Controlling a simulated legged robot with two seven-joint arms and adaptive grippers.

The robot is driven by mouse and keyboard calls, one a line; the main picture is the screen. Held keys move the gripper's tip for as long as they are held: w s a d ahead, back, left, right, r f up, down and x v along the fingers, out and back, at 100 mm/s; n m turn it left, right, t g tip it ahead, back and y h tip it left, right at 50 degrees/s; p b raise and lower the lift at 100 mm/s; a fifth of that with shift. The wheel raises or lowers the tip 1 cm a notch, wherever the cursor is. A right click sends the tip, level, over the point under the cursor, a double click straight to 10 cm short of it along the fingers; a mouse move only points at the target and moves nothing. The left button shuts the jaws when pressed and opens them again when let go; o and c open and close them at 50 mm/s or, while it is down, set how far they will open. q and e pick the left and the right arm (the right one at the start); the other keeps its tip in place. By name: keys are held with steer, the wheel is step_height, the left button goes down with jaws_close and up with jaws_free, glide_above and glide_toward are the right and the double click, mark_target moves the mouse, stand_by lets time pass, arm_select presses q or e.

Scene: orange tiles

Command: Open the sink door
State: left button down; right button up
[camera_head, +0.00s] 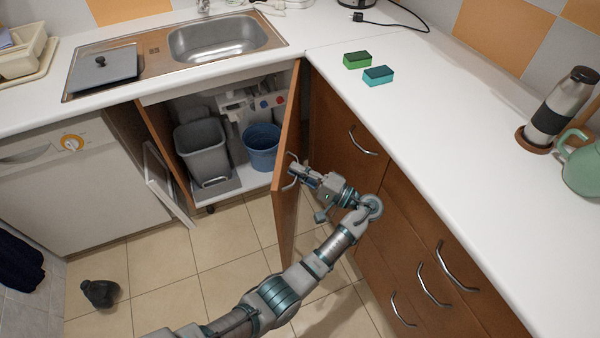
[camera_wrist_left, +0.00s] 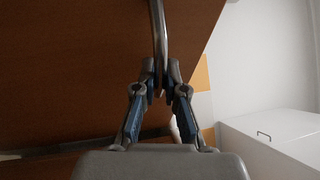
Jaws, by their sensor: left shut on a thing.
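The sink door (camera_head: 286,185) is a brown wooden panel under the sink, swung wide open and seen nearly edge-on. My left gripper (camera_head: 292,172) is at the door's outer face, at its metal handle. In the left wrist view the gripper (camera_wrist_left: 161,88) is shut on the curved metal handle (camera_wrist_left: 159,35), with the brown door (camera_wrist_left: 75,65) behind it. The cabinet interior shows a grey bin (camera_head: 203,152), a blue bucket (camera_head: 262,147) and pipes. My right gripper is not in view.
Brown drawers with metal handles (camera_head: 432,285) stand close to the right of my left arm. A dishwasher (camera_head: 75,180) is left of the cabinet. A dark object (camera_head: 99,293) lies on the tiled floor. Two sponges (camera_head: 378,75) lie on the counter (camera_head: 440,120).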

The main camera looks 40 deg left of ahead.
arm_select(q)
steer(key=shift+w+d+f, duration=0.2)
steer(key=shift+f, duration=0.05)
steer(key=c, duration=1.6)
jaws_free()
steer(key=shift+s+a, duration=0.1)
steer(key=shift+a, duration=0.05)
steer(key=shift+c, duration=0.2)
steer(key=o, duration=0.4)
steer(key=shift+a, duration=0.2)
steer(key=shift+d, duration=0.25)
steer(key=v, duration=0.7)
steer(key=shift+w+f, duration=0.15)
steer(key=shift+w, duration=0.05)
